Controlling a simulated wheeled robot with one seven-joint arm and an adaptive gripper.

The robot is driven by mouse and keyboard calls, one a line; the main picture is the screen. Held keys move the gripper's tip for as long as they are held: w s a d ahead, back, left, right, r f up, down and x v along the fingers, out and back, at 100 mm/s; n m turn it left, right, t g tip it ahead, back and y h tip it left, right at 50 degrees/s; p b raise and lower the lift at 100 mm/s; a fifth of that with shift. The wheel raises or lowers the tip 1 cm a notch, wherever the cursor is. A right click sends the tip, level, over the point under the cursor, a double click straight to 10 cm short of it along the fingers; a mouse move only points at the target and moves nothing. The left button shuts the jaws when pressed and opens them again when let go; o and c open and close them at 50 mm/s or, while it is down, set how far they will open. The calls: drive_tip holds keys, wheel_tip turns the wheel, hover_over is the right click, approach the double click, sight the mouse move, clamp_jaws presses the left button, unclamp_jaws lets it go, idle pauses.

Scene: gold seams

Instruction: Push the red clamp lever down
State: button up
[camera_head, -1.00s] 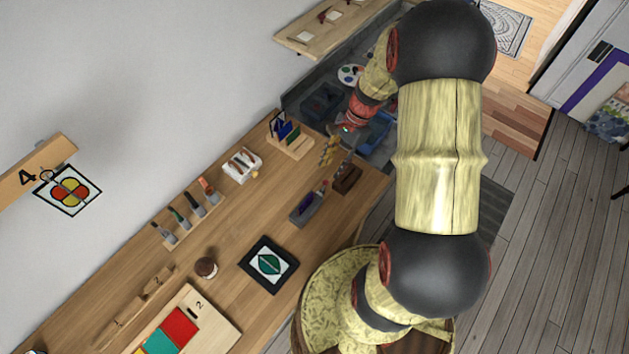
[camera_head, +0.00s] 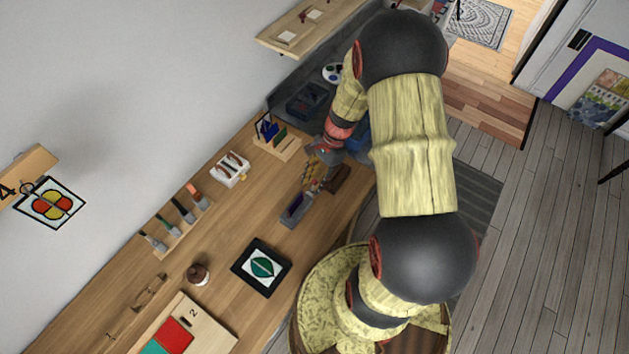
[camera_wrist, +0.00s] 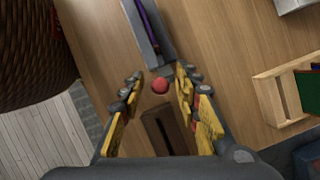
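The red round knob (camera_wrist: 160,86), which looks like the end of the clamp lever, shows in the wrist view at the near end of a grey channel-shaped fixture (camera_wrist: 160,58) with a purple strip in it. The fixture also shows in the head view (camera_head: 290,215). My gripper (camera_wrist: 160,76) is open, with its yellow-padded fingers on either side of the knob in the picture. I cannot tell whether they touch it or how high they are above it. In the head view my gripper (camera_head: 310,188) is over the fixture's far end, and the knob is hidden there.
A dark brown slotted block (camera_wrist: 168,130) lies beside the fixture under my gripper. A wooden rack (camera_wrist: 272,100) with coloured cards stands at the right. A white holder (camera_head: 231,169), a framed leaf picture (camera_head: 243,272) and a brush rack (camera_head: 168,243) are on the bench.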

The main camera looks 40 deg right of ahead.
drive_tip(key=shift+c, duration=0.7)
clamp_jaws()
